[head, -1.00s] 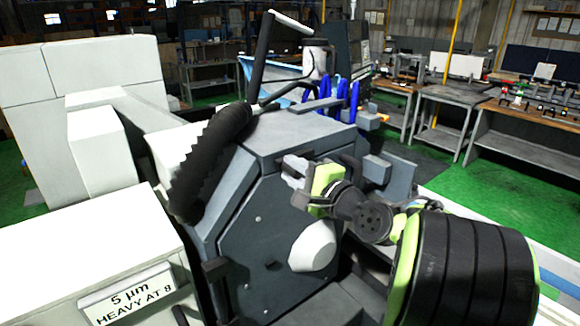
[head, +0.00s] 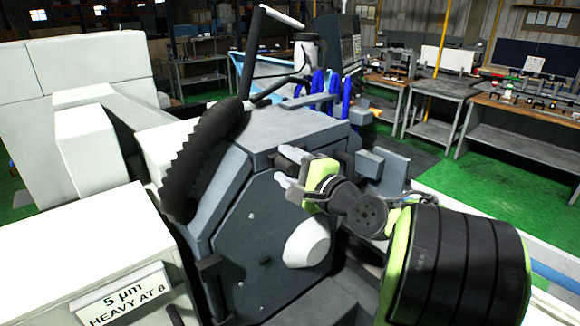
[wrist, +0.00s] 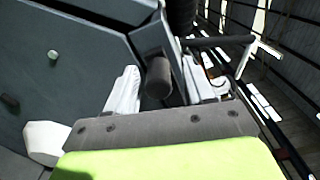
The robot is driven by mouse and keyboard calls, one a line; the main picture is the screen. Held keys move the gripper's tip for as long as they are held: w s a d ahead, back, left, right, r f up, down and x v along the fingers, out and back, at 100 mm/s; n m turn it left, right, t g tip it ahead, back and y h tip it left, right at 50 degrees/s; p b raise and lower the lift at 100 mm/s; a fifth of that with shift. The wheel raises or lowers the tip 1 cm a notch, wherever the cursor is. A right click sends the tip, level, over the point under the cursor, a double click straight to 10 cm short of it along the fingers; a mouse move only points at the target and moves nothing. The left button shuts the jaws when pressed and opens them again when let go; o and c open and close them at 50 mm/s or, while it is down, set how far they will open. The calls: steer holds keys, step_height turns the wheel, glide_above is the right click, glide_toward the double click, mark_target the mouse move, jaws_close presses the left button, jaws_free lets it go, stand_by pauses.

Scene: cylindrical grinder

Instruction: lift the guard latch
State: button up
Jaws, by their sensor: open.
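My gripper (head: 284,174) is open in front of the grey machine housing (head: 268,222) in the head view. In the wrist view, its two pale fingers (wrist: 162,88) stand apart on either side of a dark rounded peg (wrist: 158,78), which looks like the guard latch. The peg lies between the fingers in the picture; I cannot tell whether either finger touches it. In the head view the latch is not clearly told apart from the dark parts by the fingertips.
A white rounded knob (head: 307,244) sits on the housing just below my gripper. A black ribbed hose (head: 205,160) and blue coils (head: 334,92) are nearby. A white cabinet with a "5 µm HEAVY AT 8" sign (head: 122,298) stands at the lower left.

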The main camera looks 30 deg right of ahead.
steer(key=s+d+f+b, duration=0.1)
steer(key=s+b, duration=0.7)
steer(key=b, duration=0.1)
steer(key=shift+s, duration=0.25)
steer(key=s+d+r+b, duration=0.1)
steer(key=s+b, duration=0.2)
steer(key=s, duration=0.4)
steer(key=shift+b, duration=0.3)
steer(key=shift+s+d, duration=0.1)
